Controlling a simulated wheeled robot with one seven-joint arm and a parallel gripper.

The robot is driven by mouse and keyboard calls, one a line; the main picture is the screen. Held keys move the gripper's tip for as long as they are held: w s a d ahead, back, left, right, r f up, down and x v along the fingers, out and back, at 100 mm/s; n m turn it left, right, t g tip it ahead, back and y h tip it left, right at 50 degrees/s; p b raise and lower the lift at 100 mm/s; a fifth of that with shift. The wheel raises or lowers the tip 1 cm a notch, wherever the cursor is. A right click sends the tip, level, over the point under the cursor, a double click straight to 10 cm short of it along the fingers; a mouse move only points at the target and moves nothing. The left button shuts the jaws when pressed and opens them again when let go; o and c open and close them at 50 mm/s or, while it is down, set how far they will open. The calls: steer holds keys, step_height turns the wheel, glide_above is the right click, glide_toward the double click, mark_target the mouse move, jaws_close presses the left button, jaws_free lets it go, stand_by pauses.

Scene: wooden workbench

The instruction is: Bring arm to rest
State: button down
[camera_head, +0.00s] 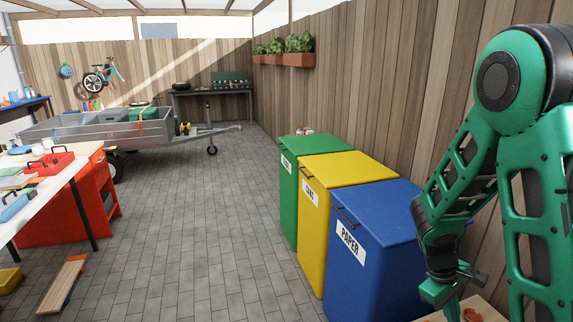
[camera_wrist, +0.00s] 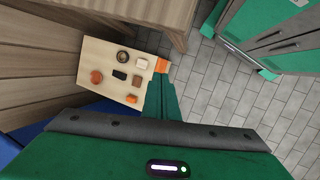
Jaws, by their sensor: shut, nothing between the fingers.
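My gripper (camera_head: 453,306) hangs at the lower right of the head view, at the end of my bent green arm. It is shut with nothing held. In the wrist view the gripper (camera_wrist: 160,88) shows as a green wedge pointing up the picture. It lies over or beside the right edge of a light wooden bench top (camera_wrist: 98,53); I cannot tell its height above it. In the head view only a corner of this bench top (camera_head: 488,311) shows, below the gripper.
Several small items, including an orange one (camera_wrist: 97,76) and a black block (camera_wrist: 120,74), lie on the bench top. A blue paper bin (camera_head: 378,210), a yellow bin (camera_head: 348,168) and a green bin (camera_head: 318,147) stand left of my arm. The paved floor (camera_head: 200,220) is open.

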steer(key=s+a+r+m+t+y, duration=0.1)
steer(key=s+r+m+y, duration=0.3)
steer(key=s+r+m, duration=0.7)
steer(key=s+r, duration=0.6)
steer(key=s, duration=0.3)
steer(key=shift+r+y, duration=0.3)
steer(key=shift+r, duration=0.05)
steer(key=shift+s, duration=0.1)
